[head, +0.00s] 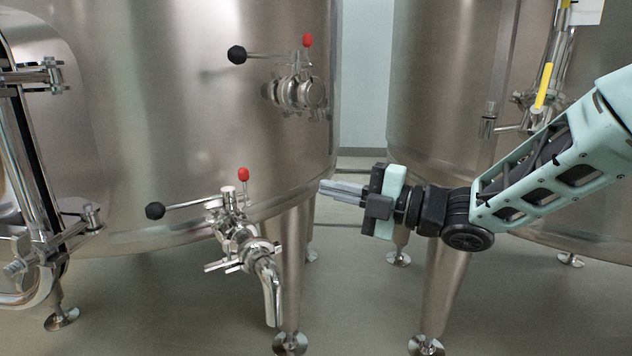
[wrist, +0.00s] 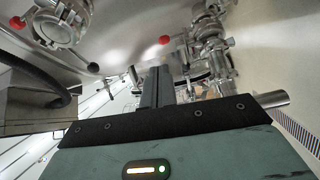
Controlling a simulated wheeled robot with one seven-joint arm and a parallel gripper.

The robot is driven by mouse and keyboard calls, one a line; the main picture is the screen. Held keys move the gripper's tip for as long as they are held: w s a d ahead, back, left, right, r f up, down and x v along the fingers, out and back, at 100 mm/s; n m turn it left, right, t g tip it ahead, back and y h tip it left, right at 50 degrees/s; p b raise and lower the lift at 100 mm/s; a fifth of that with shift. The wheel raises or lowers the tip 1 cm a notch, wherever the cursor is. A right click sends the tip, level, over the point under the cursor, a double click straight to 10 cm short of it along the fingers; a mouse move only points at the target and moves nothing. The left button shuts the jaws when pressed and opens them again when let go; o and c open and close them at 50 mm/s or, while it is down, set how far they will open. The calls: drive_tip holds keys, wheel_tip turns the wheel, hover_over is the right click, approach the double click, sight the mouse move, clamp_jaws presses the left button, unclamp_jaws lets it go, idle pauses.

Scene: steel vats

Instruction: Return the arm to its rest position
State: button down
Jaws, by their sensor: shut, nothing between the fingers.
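My gripper (head: 322,188) is at the end of my arm, which reaches in from the right in the head view. Its fingers are together and empty, pointing left toward the left vat. They stand in front of the gap between the two vats, apart from the lower valve (head: 236,240) with its black-knobbed handle and bent spout. In the wrist view the shut fingers (wrist: 158,84) show as a dark pair in the middle, with vat fittings around and behind them.
The left steel vat (head: 170,100) carries an upper valve (head: 298,92) with a black-knobbed lever and red knob. The right vat (head: 440,90) stands behind my arm, with a yellow-handled fitting (head: 544,86). Vat legs (head: 446,285) stand on the grey floor. Open floor shows below my arm.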

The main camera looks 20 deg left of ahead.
drive_tip(key=shift+d, duration=0.25)
drive_tip(key=s+d+f+m+t+h, duration=0.5)
drive_tip(key=d+f+m+h, duration=0.2)
drive_tip(key=d+m+h, duration=0.7)
drive_tip(key=s+d+f+m+g+h, duration=0.25)
drive_tip(key=s+d+m, duration=0.35)
drive_tip(key=s, duration=0.5)
drive_tip(key=s+d+f+m+g+h, duration=0.2)
drive_tip(key=s+d+f+m+g, duration=0.3)
drive_tip(key=s, duration=0.5)
wheel_tip(320, 180, up, 37)
drive_tip(key=s+d+m+p, duration=0.1)
drive_tip(key=p, duration=3.5)
drive_tip(key=shift+s+d+r+t, duration=0.15)
drive_tip(key=shift+s+d+t, duration=0.1)
drive_tip(key=shift+t, duration=0.2)
